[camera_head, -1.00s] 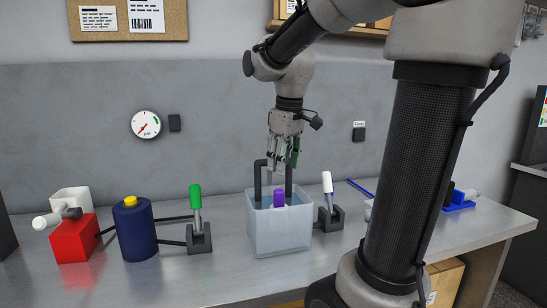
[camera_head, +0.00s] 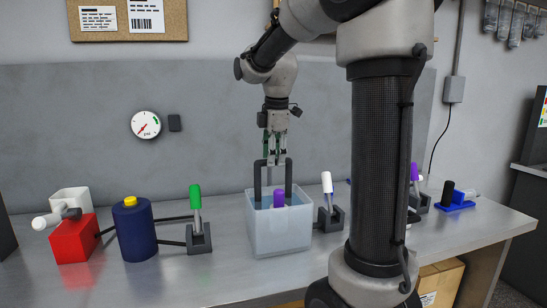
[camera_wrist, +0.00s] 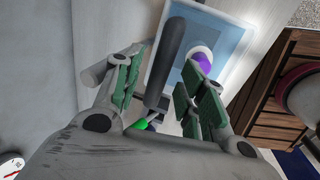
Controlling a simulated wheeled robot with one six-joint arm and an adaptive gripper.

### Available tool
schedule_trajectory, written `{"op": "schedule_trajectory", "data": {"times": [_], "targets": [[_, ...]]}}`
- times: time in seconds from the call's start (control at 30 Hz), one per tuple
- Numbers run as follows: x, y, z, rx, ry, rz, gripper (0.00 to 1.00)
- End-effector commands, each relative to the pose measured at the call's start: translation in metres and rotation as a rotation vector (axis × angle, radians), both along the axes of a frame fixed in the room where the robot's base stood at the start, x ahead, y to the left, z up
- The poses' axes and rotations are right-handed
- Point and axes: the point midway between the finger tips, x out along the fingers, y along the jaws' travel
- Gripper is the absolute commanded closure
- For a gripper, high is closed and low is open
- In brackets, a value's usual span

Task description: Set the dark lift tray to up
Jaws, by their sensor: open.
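The dark lift tray shows as a dark handle with two upright posts (camera_head: 258,182) rising from a translucent tank (camera_head: 282,238). Its lower part is hidden inside the tank. My gripper (camera_head: 275,159) points down at the top of the handle, between the two posts. In the wrist view my gripper (camera_wrist: 163,85) is open, with green-padded fingers on either side of the dark handle bar (camera_wrist: 168,62). I cannot tell whether the pads touch it.
A purple-topped piece (camera_head: 279,198) stands in the tank. A white-handled lever (camera_head: 327,183) is close on the right, a green-handled lever (camera_head: 195,197) on the left. A blue cylinder (camera_head: 135,232) and red block (camera_head: 74,240) stand further left. A gauge (camera_head: 146,125) hangs on the wall.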

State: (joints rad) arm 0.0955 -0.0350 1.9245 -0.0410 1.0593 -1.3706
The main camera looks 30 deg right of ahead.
Motion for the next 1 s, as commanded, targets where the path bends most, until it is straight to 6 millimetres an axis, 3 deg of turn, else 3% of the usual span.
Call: {"op": "schedule_trajectory", "data": {"times": [0.37,0.6,0.83,1.0], "targets": [[0.001,0.000,-0.009,0.000,0.000,-0.001,0.59],[0.001,0.000,-0.009,0.000,0.000,-0.001,1.00],[0.002,0.000,-0.006,0.000,-0.001,-0.001,1.00],[0.003,-0.001,0.015,-0.001,-0.005,-0.001,1.00]]}}
